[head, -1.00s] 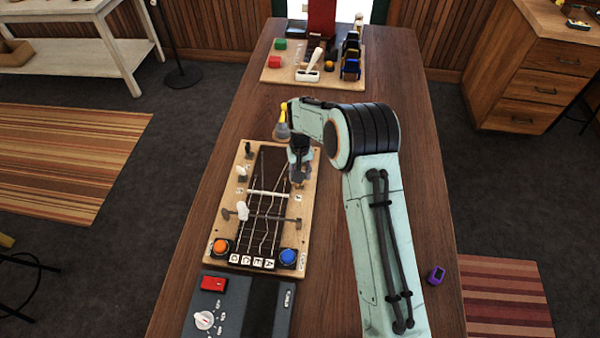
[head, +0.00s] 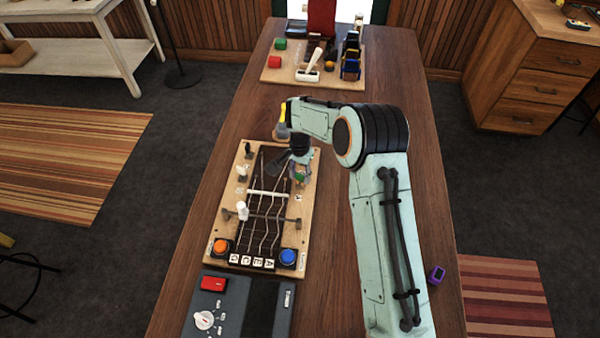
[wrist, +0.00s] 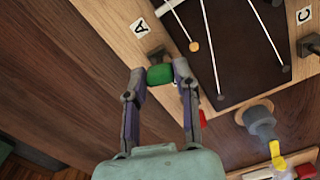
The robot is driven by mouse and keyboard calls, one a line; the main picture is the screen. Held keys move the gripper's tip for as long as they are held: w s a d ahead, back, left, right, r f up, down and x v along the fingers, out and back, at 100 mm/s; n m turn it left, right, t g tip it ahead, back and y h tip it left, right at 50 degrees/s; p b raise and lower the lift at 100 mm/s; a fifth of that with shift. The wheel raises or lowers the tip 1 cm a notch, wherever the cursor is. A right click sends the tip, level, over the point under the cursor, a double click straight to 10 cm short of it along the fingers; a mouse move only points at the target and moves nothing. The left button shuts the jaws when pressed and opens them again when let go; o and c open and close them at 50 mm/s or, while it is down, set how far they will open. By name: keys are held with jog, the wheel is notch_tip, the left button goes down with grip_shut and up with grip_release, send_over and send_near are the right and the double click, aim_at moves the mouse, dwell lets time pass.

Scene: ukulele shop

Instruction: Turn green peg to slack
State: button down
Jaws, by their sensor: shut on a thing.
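The green peg (wrist: 160,75) sits at the edge of the tuning board, by a label marked A, between my two fingertips in the wrist view. My gripper (wrist: 158,77) is shut on it, one finger on each side. The board (head: 308,215) has a dark panel with pale strings; some look wavy in the head view. The peg's exact turn angle cannot be told.
Other pegs stand along the board's left side, including a white one (head: 242,172). An orange button (head: 220,246) and a blue button (head: 288,257) sit at its near end. A grey box with a red switch (head: 213,284) lies in front.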

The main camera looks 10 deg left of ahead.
aim_at(300, 174)
jog(key=shift+f, duration=0.1)
dwell(0.3)
jog(key=c, duration=0.8)
grip_release()
jog(key=shift+c, duration=0.2)
notch_tip(300, 174, up, 12)
